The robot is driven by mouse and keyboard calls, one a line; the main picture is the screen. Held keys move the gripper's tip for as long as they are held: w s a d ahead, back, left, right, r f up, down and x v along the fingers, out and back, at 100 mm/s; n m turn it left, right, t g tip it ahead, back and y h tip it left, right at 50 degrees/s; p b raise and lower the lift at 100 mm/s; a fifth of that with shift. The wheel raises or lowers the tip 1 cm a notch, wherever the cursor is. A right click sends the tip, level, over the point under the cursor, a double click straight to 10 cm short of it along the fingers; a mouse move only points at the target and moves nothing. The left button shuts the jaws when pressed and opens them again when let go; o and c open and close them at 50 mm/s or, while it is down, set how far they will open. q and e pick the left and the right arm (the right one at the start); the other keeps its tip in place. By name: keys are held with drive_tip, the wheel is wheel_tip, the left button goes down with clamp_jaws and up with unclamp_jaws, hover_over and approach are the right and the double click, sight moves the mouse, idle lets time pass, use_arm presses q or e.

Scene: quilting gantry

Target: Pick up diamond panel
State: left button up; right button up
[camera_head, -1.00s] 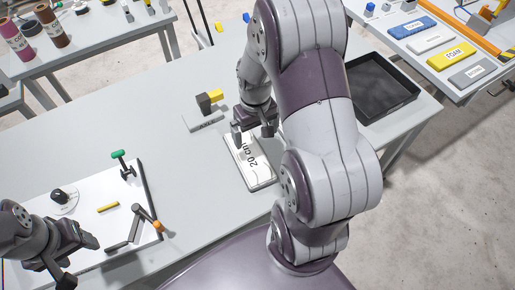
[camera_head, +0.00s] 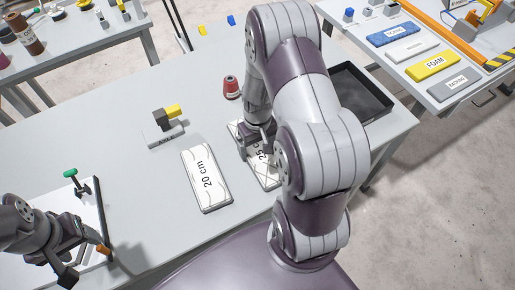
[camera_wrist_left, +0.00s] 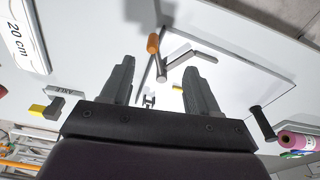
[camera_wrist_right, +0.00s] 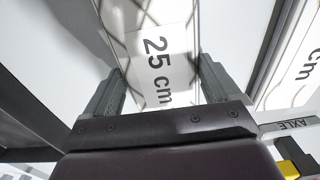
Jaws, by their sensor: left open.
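A white panel marked 25 cm (camera_head: 265,175) lies flat on the table, partly hidden by my right arm. In the right wrist view, this panel (camera_wrist_right: 158,60) shows dark crossing lines. My right gripper (camera_head: 256,148) is low over it and open. Its fingers (camera_wrist_right: 160,75) are on either side of the panel; whether they touch its edges I cannot tell. A second panel, marked 20 cm (camera_head: 207,180), with curved lines, lies just left of it. My left gripper (camera_head: 84,258) is open and empty above the white board at the left.
A grey block marked AXLE (camera_wrist_left: 68,91) with a yellow-tipped part stands behind the 20 cm panel. A red spool (camera_head: 232,87) stands behind the 25 cm panel. A black tray (camera_head: 358,95) is at the right.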

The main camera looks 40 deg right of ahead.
drive_tip(key=shift+w+a, duration=0.1)
drive_tip(key=shift+a, duration=0.05)
drive_tip(key=shift+c, duration=0.7)
